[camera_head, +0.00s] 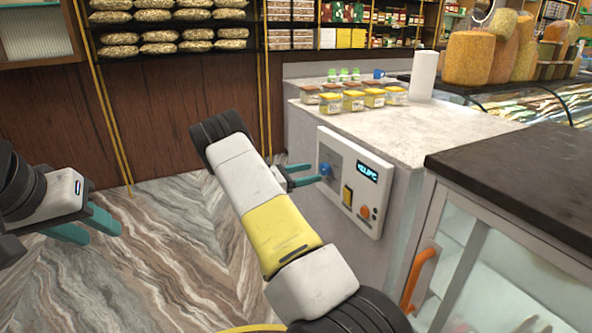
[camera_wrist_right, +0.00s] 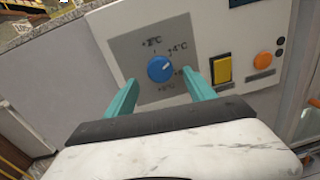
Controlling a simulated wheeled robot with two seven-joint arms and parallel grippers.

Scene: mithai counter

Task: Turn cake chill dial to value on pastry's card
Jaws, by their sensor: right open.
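The blue chill dial (camera_head: 325,169) is on a white control panel (camera_head: 352,212) on the counter's side. In the right wrist view the dial (camera_wrist_right: 160,68) has a white pointer mark aimed to the upper right, roughly toward the "+4°C" label. Other labels around it are partly unreadable or hidden. My right gripper (camera_head: 306,174) is open in front of the dial. In the wrist view its teal fingers (camera_wrist_right: 160,84) stand either side of the dial, apparently not touching it. My left gripper (camera_head: 103,229) is open and empty above the floor. No pastry card can be made out.
The panel also has a lit display (camera_head: 367,172), hard to read, a yellow switch (camera_head: 348,195) and an orange button (camera_head: 365,211). Yellow-topped boxes (camera_head: 353,101) and a white roll (camera_head: 424,76) stand on the counter. A glass cabinet with an orange handle (camera_head: 420,278) is at right.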

